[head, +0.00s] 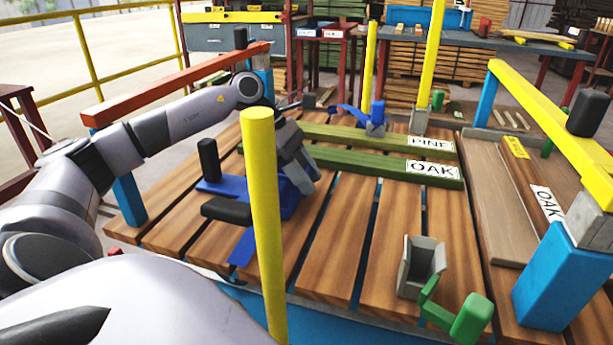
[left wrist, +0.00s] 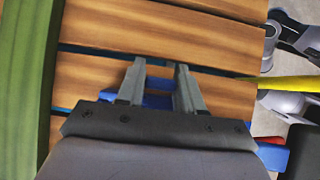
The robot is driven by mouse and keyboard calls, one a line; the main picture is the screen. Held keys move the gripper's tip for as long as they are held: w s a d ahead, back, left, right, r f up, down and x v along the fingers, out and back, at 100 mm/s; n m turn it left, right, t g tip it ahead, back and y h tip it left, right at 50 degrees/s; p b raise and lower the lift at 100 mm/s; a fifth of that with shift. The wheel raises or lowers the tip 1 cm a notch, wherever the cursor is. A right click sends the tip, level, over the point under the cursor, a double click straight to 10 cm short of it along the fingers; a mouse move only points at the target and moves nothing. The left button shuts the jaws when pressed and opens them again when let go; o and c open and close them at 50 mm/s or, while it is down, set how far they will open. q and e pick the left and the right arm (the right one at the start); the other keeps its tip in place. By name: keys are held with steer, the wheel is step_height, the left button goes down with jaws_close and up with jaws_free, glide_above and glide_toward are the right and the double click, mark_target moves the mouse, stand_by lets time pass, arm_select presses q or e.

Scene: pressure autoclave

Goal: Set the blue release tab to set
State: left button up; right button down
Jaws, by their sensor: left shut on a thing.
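A blue clamp-like device with black grips (head: 225,187) stands on the slatted wooden table, left of centre in the head view. My left gripper (head: 301,178) is at its right side, fingers pointing down. In the left wrist view, the gripper (left wrist: 158,85) has a blue part, which looks like the blue release tab (left wrist: 157,101), between its fingers, and it is shut on it. The fingers hide most of the tab, so its exact setting cannot be told. My right gripper is not in view.
A yellow post (head: 264,230) stands in front of the device. Green boards labelled PINE (head: 345,136) and OAK (head: 375,168) lie behind the gripper. A grey bracket with a green handle (head: 470,318) is at front right. The central slats are clear.

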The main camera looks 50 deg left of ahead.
mark_target(306, 169)
arm_select(q)
steer(key=o, duration=1)
steer(key=shift+c, duration=0.2)
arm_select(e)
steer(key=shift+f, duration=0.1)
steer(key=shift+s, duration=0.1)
arm_select(q)
step_height(306, 169, up, 8)
steer(key=p, duration=0.2)
steer(key=shift+f+p, duration=0.15)
steer(key=shift+p, duration=0.25)
step_height(306, 169, up, 12)
steer(key=p, duration=0.4)
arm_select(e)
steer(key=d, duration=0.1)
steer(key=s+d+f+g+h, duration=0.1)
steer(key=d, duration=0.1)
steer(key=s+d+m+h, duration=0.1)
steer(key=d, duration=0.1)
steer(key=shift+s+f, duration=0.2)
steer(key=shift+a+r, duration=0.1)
